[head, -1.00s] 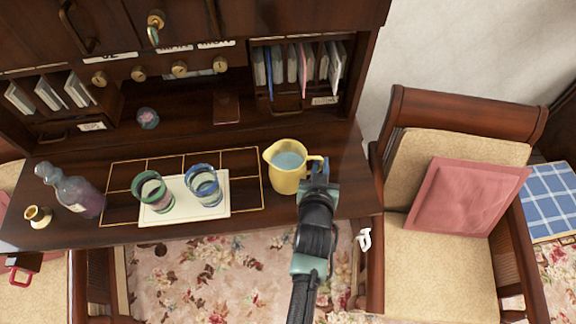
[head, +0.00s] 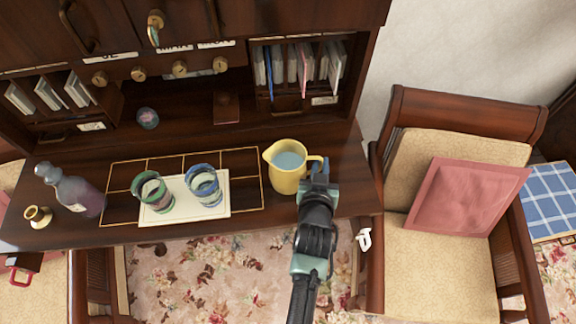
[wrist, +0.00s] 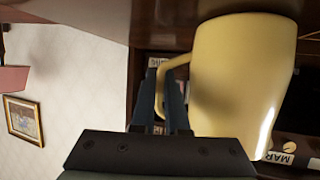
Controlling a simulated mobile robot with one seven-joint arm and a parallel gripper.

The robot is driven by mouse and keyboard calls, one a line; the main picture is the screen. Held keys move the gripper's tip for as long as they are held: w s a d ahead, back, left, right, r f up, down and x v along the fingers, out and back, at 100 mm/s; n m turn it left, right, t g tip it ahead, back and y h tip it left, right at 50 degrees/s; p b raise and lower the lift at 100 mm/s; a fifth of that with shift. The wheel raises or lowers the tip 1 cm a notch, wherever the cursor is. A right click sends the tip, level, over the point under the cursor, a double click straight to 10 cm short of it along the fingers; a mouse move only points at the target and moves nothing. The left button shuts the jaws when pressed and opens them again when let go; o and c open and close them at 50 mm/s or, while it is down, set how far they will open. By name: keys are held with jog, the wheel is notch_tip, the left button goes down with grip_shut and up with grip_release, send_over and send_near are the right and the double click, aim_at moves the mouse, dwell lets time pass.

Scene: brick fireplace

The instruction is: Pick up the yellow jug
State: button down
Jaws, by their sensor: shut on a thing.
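The yellow jug (head: 287,176) stands upright on the right part of the dark desk (head: 255,219), with bluish contents showing at its mouth. Its handle is on the right side. My gripper (head: 318,172) is at that handle, on the jug's right. In the wrist view the jug (wrist: 240,75) fills the right half, and the fingers of my gripper (wrist: 171,103) are closed on its handle. The fingertips are partly hidden behind the handle. I cannot see a gap between the jug's base and the desk.
Two patterned cups (head: 203,187) stand on a cream mat (head: 184,213), left of the jug. A purple bottle (head: 78,195) and a small brass pot (head: 38,216) are further left. Shelves with books (head: 300,65) rise behind. A chair with a pink cushion (head: 465,195) stands at the right.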

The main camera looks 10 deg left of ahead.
jog(key=shift+w+r, duration=0.1)
jog(key=shift+r, duration=0.05)
jog(key=shift+r, duration=0.1)
